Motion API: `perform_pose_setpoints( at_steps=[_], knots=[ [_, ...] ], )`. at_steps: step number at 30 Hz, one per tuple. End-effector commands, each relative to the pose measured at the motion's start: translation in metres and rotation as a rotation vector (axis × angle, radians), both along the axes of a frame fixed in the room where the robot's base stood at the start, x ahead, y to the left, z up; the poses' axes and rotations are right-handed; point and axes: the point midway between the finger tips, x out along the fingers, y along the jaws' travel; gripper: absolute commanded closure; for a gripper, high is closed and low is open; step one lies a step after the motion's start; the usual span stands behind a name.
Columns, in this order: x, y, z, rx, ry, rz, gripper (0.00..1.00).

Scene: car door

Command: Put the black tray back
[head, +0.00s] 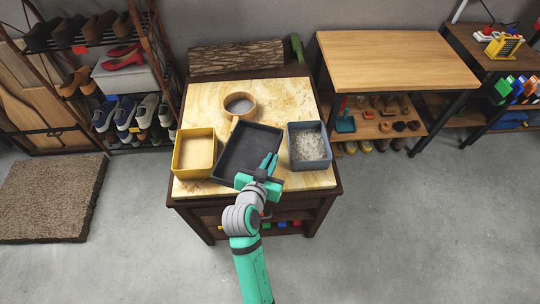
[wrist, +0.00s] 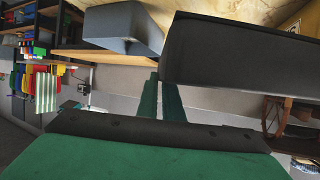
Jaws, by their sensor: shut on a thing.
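The black tray (head: 247,151) is over the middle of the marble-topped table (head: 290,88), between a yellow bin and a blue-grey bin. It sits at an angle, and I cannot tell whether it rests on the table or is held just above it. My gripper (head: 268,168) is at the tray's near right edge, shut on its rim. In the wrist view the tray's dark side (wrist: 235,55) fills the upper right, with the green fingers (wrist: 160,98) closed at its left end. The tray looks empty.
The yellow bin (head: 176,154) is close on the tray's left. The blue-grey bin (head: 322,160), holding pale grainy stuff, is close on its right. A round sieve or pan (head: 239,105) is just behind it. A bare wooden table (head: 390,58) stands to the right.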

Motion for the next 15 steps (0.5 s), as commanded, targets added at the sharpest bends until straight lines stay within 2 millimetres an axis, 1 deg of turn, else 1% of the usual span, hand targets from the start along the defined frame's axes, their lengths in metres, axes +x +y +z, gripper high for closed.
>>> perform_pose_setpoints(
  at_steps=[1,5,6,12,15],
  knots=[
    [0.012,0.000,-0.004,0.001,-0.001,0.001,1.00],
    [0.038,-0.002,-0.015,0.001,-0.003,0.002,1.00],
    [0.044,-0.003,-0.022,0.000,0.000,0.003,1.00],
    [0.069,-0.006,-0.054,0.000,0.001,0.001,1.00],
    [0.077,-0.007,-0.063,0.001,-0.001,0.001,1.00]
  ],
)
